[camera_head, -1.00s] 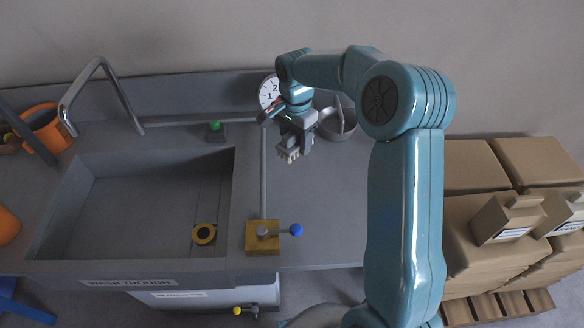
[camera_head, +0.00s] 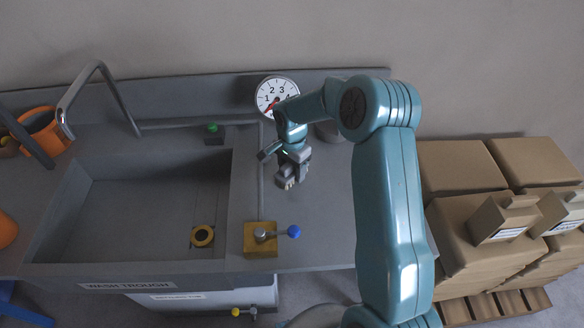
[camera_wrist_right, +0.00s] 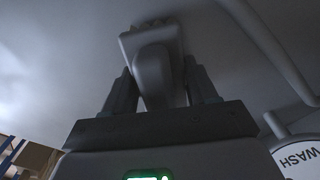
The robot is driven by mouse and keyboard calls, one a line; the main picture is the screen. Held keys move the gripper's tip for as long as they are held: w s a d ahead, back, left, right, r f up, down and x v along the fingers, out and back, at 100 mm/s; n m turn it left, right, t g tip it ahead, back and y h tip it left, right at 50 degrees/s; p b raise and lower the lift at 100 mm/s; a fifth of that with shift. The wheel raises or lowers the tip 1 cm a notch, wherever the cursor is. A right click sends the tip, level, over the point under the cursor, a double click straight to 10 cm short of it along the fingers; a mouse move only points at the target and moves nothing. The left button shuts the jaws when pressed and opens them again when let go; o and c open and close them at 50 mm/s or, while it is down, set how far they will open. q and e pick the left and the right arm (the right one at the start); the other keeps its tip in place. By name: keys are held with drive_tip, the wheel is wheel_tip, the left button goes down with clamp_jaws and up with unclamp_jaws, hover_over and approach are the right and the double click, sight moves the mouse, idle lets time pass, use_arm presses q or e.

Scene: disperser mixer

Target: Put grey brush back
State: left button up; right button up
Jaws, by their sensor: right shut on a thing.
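My right gripper (camera_head: 293,168) is over the counter, to the right of the wash trough. In the right wrist view my right gripper (camera_wrist_right: 162,88) is shut on the grey brush (camera_wrist_right: 152,62), with a finger on each side of its handle. The brush's pale bristles show past its head. In the head view the grey brush (camera_head: 287,182) hangs below the fingers, small, close to the counter. I cannot tell if it touches the counter. A grey round holder (camera_head: 330,132) stands behind the right arm and is mostly hidden by it. My left gripper is out of view.
The wash trough (camera_head: 228,205) lies left. A brass valve block with a blue-knobbed lever (camera_head: 262,240) is in front of the gripper. A dial gauge (camera_head: 272,92) stands behind. Cardboard boxes (camera_head: 455,165) are at right. An orange bucket (camera_head: 48,130) is at far left.

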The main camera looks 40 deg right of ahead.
drive_tip(key=o, duration=1.1)
drive_tip(key=shift+w+f, duration=0.1)
drive_tip(key=shift+f, duration=0.05)
drive_tip(key=shift+r+p, duration=0.35)
drive_tip(key=shift+p, duration=0.05)
drive_tip(key=shift+w+r, duration=0.1)
drive_tip(key=shift+r, duration=0.3)
wheel_tip(320, 180, up, 10)
drive_tip(key=shift+b, duration=0.45)
drive_tip(key=shift+r, duration=0.5)
drive_tip(key=shift+f, duration=0.1)
